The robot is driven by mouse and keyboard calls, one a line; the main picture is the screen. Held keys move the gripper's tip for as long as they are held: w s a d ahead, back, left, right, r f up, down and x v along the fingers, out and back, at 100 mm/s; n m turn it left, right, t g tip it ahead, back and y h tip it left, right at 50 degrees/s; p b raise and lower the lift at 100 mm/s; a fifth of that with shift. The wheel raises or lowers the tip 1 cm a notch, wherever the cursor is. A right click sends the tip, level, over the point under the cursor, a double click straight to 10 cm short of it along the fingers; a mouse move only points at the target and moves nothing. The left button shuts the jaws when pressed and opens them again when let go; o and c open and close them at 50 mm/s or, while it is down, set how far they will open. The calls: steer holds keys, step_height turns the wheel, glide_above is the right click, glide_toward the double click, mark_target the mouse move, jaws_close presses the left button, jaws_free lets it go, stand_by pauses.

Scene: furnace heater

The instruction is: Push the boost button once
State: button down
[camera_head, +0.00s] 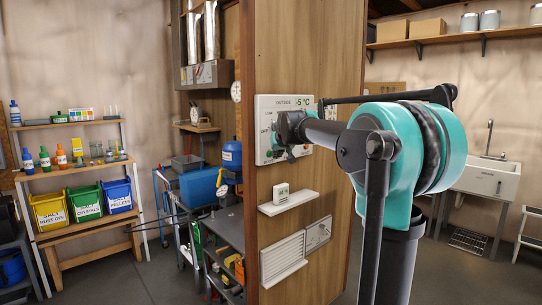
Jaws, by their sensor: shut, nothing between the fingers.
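A white control panel (270,104) is fixed to the wooden wall in the middle of the view. Its top line reads "OUTSIDE -5 °C". My gripper (281,136) is shut and empty, right in front of the panel's middle. I cannot tell whether it touches the panel. My dark arm reaches to it from the right and covers much of the panel's face. I cannot make out the boost button; it may be hidden behind my gripper or too small to tell.
Below the panel, a small shelf (300,203) holds a small white device (281,192). A white louvred vent (283,260) sits lower on the wall. A cluttered cart stands left of the wall. A sink (489,180) is at the right. The floor at left centre is clear.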

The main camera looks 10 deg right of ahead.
stand_by(0.4)
steer(key=shift+w+a, duration=0.25)
steer(key=shift+w, duration=0.1)
steer(key=shift+w+a, duration=0.3)
steer(key=shift+w, duration=0.1)
stand_by(0.8)
stand_by(0.4)
steer(key=shift+s+d, duration=0.55)
steer(key=shift+s, duration=0.2)
steer(key=s+d, duration=0.1)
steer(key=s, duration=0.1)
steer(key=s+d, duration=0.2)
stand_by(0.4)
stand_by(0.4)
